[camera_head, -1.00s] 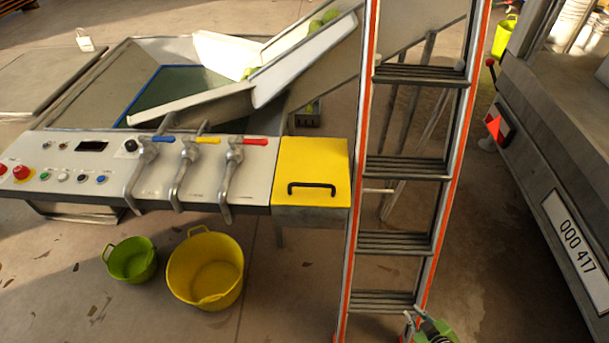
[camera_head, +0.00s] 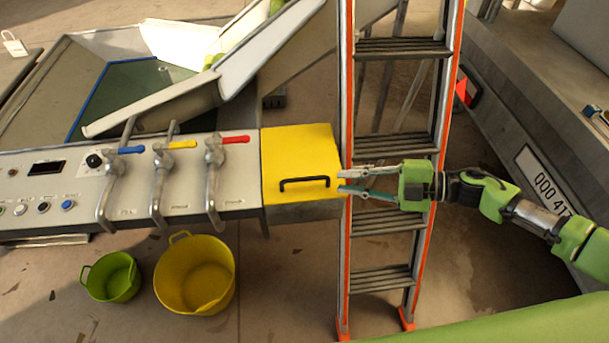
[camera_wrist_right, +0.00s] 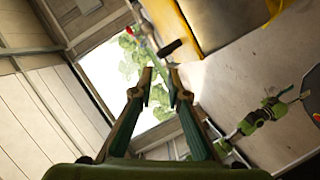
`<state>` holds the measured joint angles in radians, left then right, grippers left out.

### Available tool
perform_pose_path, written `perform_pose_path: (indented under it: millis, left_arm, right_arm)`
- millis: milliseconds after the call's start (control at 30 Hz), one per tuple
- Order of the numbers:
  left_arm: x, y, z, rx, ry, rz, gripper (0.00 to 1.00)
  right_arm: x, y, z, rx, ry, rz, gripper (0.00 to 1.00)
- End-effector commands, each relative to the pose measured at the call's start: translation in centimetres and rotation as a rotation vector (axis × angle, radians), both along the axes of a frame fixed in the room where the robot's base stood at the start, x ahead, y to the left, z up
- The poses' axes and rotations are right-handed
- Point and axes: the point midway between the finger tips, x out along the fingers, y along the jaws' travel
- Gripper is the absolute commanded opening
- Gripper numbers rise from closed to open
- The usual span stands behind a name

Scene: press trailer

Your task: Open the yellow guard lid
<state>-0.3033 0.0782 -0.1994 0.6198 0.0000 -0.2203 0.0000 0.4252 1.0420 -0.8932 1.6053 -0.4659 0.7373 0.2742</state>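The yellow guard lid (camera_head: 300,157) lies closed on its box at the right end of the control panel. Its black bar handle (camera_head: 304,183) is near the front edge. My right gripper (camera_head: 341,180) comes in from the right, across the ladder, with fingertips at the lid's right edge, just right of the handle. Its two fingers are apart and empty. In the right wrist view the fingers (camera_wrist_right: 164,78) also show a gap, with the yellow lid (camera_wrist_right: 212,20) beyond at the upper right.
An orange-edged ladder (camera_head: 404,145) stands right of the lid. Three levers with blue, yellow and red grips are on the panel (camera_head: 235,180). Yellow (camera_head: 196,285) and green (camera_head: 110,280) tubs stand on the floor below. A trailer (camera_head: 520,120) is at the right.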

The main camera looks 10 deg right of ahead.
Motion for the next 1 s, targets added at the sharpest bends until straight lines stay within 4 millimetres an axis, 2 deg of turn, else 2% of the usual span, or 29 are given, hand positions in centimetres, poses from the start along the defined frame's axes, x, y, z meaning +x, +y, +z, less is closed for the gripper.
perform_pose_path:
  millis: [33, 200, 433, 600, 900, 933, 1000]
  left_arm:
    - [-0.1, -0.2, 0.4, -0.003, 0.002, 0.001, 0.45]
    - [-0.1, -0.4, 1.0, -0.004, 0.001, 0.001, 0.45]
    - [0.0, -0.2, 1.5, -0.002, -0.001, 0.0, 0.45]
    - [0.2, 0.0, 1.6, 0.001, -0.002, -0.001, 0.45]
    - [0.3, 0.1, 1.6, 0.001, -0.003, -0.002, 0.45]
    - [0.3, 0.1, 1.6, 0.001, -0.003, -0.002, 0.45]
    - [0.3, 0.2, 1.6, 0.001, -0.004, -0.002, 0.45]
  right_arm:
    - [0.4, 1.2, 0.1, 0.004, -0.001, 0.003, 0.15]
    - [1.7, 4.7, -0.7, 0.005, -0.001, 0.002, 0.15]
    - [3.0, 8.1, -1.7, 0.003, 0.0, -0.002, 0.15]
    - [3.4, 9.2, -2.1, 0.002, 0.001, -0.002, 0.15]
    - [3.5, 9.4, -2.2, 0.0, 0.001, -0.002, 0.15]
    - [3.5, 9.4, -2.2, 0.0, 0.001, -0.002, 0.12]
    - [3.5, 9.4, -2.2, 0.0, 0.001, -0.002, 0.0]
